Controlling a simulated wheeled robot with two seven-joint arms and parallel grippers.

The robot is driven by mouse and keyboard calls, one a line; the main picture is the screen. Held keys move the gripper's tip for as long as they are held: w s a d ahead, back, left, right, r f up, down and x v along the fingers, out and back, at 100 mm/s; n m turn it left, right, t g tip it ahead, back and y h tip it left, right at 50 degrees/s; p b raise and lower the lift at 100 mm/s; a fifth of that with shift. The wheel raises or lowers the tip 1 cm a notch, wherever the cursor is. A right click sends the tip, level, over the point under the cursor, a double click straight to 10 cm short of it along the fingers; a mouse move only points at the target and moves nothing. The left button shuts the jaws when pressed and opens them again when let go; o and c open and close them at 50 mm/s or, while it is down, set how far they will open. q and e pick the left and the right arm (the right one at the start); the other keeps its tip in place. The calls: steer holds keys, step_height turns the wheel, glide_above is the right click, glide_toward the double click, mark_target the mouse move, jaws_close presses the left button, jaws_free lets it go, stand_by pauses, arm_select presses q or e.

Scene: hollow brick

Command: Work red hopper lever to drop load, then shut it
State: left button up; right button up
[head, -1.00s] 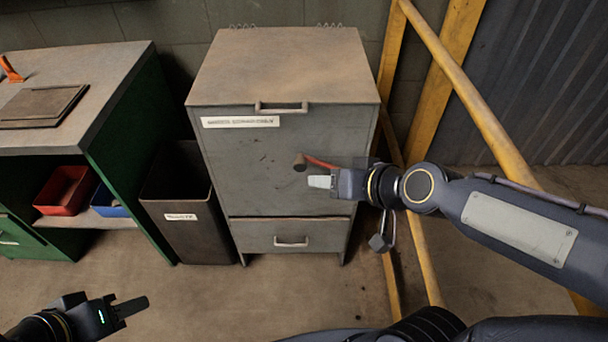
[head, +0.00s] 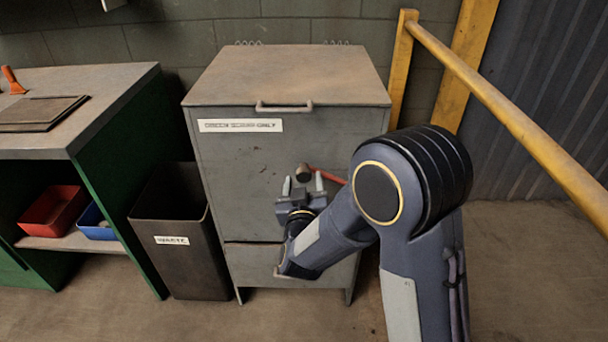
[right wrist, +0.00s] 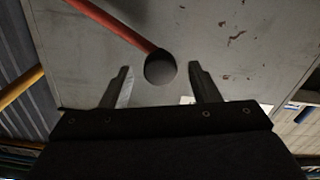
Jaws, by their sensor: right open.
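The grey metal hopper (head: 230,170) stands against the wall, with a label and a handle near its top and a drawer below. The red lever (head: 328,175) is on its front, with a dark round pivot or knob (head: 303,172) at its left end. My right gripper (head: 302,184) is open and points up just below the round end. In the right wrist view the round end (right wrist: 160,68) lies between and slightly beyond the fingertips, with the red lever (right wrist: 110,22) running to the upper left. I see no contact. My right arm hides part of the drawer front. My left gripper is out of view.
A dark waste bin (head: 172,255) stands left of the hopper. Beyond it is a green workbench (head: 120,140) with a red bin (head: 55,210) and a blue bin (head: 95,224). A yellow rail (head: 500,100) runs along the right.

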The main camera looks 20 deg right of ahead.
steer(key=shift+x, duration=2.25)
